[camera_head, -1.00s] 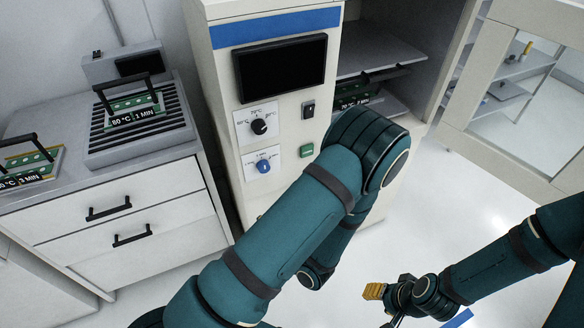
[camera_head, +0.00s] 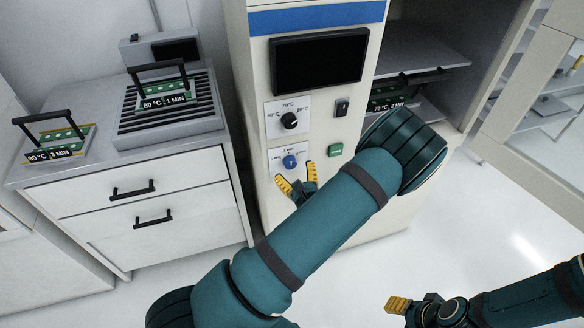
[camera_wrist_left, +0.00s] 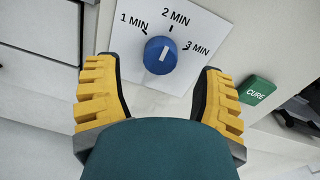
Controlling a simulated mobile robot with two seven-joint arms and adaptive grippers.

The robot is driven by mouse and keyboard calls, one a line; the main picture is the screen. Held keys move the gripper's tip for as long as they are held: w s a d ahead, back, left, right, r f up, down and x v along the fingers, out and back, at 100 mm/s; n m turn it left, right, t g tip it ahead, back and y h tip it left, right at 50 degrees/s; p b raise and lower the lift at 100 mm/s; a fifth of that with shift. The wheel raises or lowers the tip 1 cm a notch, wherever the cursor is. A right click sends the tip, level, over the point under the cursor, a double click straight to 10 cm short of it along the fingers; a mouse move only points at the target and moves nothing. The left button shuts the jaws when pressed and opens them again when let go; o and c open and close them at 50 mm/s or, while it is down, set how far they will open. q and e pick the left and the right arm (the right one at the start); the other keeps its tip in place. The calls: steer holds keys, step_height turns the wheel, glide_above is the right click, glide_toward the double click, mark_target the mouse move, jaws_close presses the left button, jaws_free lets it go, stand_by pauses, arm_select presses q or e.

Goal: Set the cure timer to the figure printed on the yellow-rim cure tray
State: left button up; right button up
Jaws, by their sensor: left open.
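The cure timer is a blue knob (camera_head: 290,161) on the cabinet's front panel. In the left wrist view the knob (camera_wrist_left: 160,55) sits among 1 MIN, 2 MIN and 3 MIN marks, its white line pointing roughly at 2 MIN. My left gripper (camera_head: 298,179) is open just below the knob, its yellow fingers (camera_wrist_left: 158,72) to either side of it and apart from it. The tray at far left (camera_head: 88,143) has a thin yellowish edge and reads 80 °C, 3 MIN. My right gripper (camera_head: 398,305) is low at right; its opening is unclear.
Another tray (camera_head: 163,98), labelled 80 °C 1 MIN, rests on a ribbed grey unit. A third tray (camera_head: 392,103) is in the open cabinet, labelled 70 °C 2 MIN. A black temperature knob (camera_head: 289,120) and a green CURE button (camera_wrist_left: 256,90) are near the timer.

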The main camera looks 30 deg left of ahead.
arm_select(q)
steer(key=shift+x, duration=1.4)
steer(key=shift+o, duration=0.2)
steer(key=c, duration=1.2)
jaws_close()
